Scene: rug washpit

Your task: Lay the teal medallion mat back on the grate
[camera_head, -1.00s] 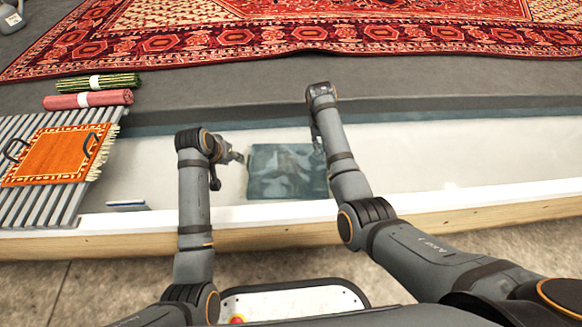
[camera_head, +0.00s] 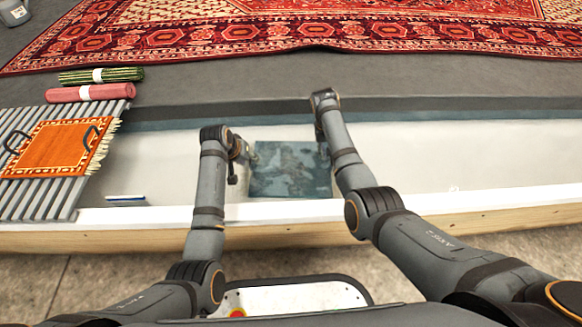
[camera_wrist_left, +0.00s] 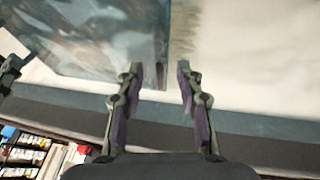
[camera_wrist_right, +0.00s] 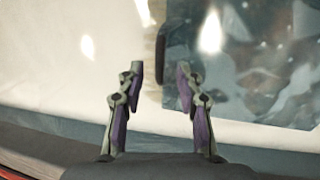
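The teal medallion mat (camera_head: 290,170) lies flat in the pale trough, with blurred blue-grey patterning. Both wrist views show part of it (camera_wrist_left: 95,35) (camera_wrist_right: 265,65), with a pale fringe and a dark handle at its side. My left gripper (camera_head: 243,150) is at the mat's left edge. In the left wrist view its fingers (camera_wrist_left: 159,72) are apart, with the dark handle between them. My right gripper (camera_head: 323,153) is at the right edge, partly hidden by its arm. Its fingers (camera_wrist_right: 160,72) are apart around the line of the other handle. The slatted grate (camera_head: 50,199) stands at the left.
An orange mat (camera_head: 55,148) with two dark handles lies on the grate. A pink roll (camera_head: 75,93) and a green roll (camera_head: 85,75) lie behind it. A white ledge (camera_head: 300,210) edges the trough's near side. The trough right of my arms is clear.

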